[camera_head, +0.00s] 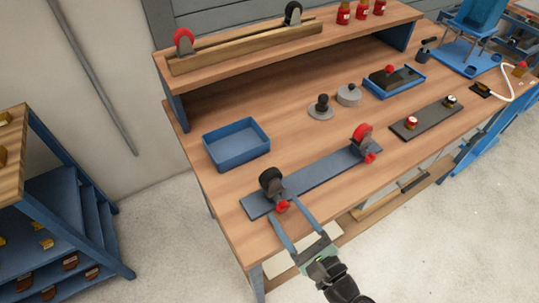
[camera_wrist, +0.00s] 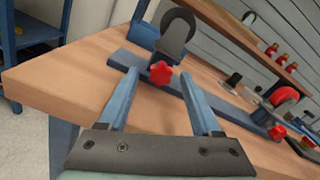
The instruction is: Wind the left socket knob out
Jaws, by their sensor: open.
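The left socket (camera_head: 270,181) stands at the left end of a blue-grey bar on the bench and holds a dark wheel. Its red star-shaped knob (camera_head: 282,206) faces the bench's front edge. In the wrist view the knob (camera_wrist: 161,74) shows whole, below the dark wheel (camera_wrist: 178,28). My gripper (camera_head: 287,210) is open and reaches in from the front. In the wrist view its fingertips (camera_wrist: 159,80) stand left and right of the knob, with visible gaps. Nothing is held. I cannot tell how deep the knob sits between the fingers.
The bar's right end carries a second socket with a red wheel (camera_head: 362,133) and red knob (camera_head: 370,158). A blue tray (camera_head: 237,160) lies behind the bar's left part. A dark plate (camera_head: 427,121) with two knobs lies to the right. A raised shelf (camera_head: 290,62) runs along the back.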

